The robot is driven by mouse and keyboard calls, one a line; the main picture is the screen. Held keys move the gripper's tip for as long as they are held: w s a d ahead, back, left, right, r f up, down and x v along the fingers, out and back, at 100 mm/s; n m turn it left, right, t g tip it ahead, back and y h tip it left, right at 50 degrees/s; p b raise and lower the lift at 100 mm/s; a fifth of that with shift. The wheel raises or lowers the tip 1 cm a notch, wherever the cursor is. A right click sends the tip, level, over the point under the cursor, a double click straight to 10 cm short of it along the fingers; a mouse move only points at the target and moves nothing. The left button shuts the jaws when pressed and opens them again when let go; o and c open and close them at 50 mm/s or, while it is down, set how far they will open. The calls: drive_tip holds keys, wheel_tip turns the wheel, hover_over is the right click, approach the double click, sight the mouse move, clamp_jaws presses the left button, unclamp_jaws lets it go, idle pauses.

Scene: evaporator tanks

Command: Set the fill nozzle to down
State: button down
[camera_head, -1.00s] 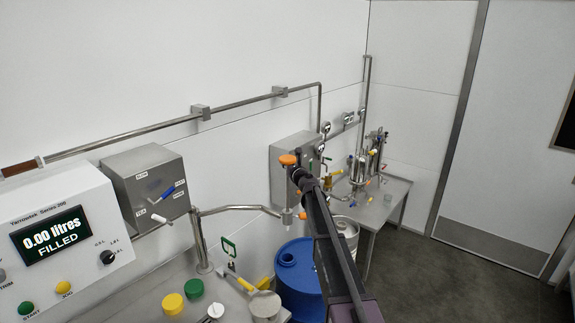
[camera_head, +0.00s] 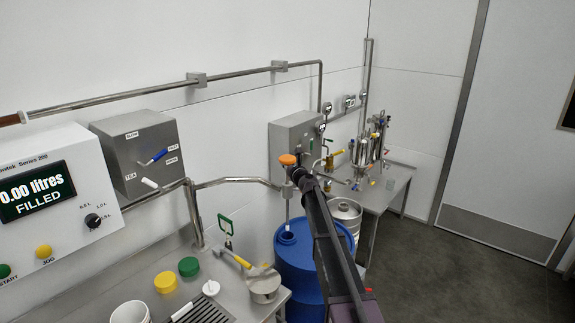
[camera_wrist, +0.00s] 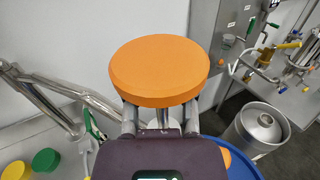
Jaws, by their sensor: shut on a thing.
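The fill nozzle has an orange round cap (camera_head: 288,160) on top and a thin vertical metal tube (camera_head: 288,210) below. The tube's lower end is at the mouth of the blue drum (camera_head: 285,238); whether it enters the mouth is hard to tell. A bent steel pipe (camera_head: 235,181) from the left carries the nozzle. In the wrist view the orange cap (camera_wrist: 160,70) fills the middle, just ahead of my gripper (camera_wrist: 160,118). My gripper (camera_head: 297,175) is shut on the nozzle just under the cap. The cap hides most of the contact.
A grey valve box (camera_head: 140,150) with blue and white levers and a filler display (camera_head: 40,190) stand at left. The bench holds a green lid (camera_head: 188,266), a yellow lid (camera_head: 165,282) and a pot (camera_head: 264,287). A steel keg (camera_head: 345,212) stands behind the drum.

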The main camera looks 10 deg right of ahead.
sight(287, 184)
drive_tip(key=shift+f+b, duration=1.8)
drive_tip(key=shift+f, duration=0.5)
drive_tip(key=shift+c, duration=2.2)
unclamp_jaws()
drive_tip(key=v, duration=1.2)
drive_tip(key=shift+c, duration=0.2)
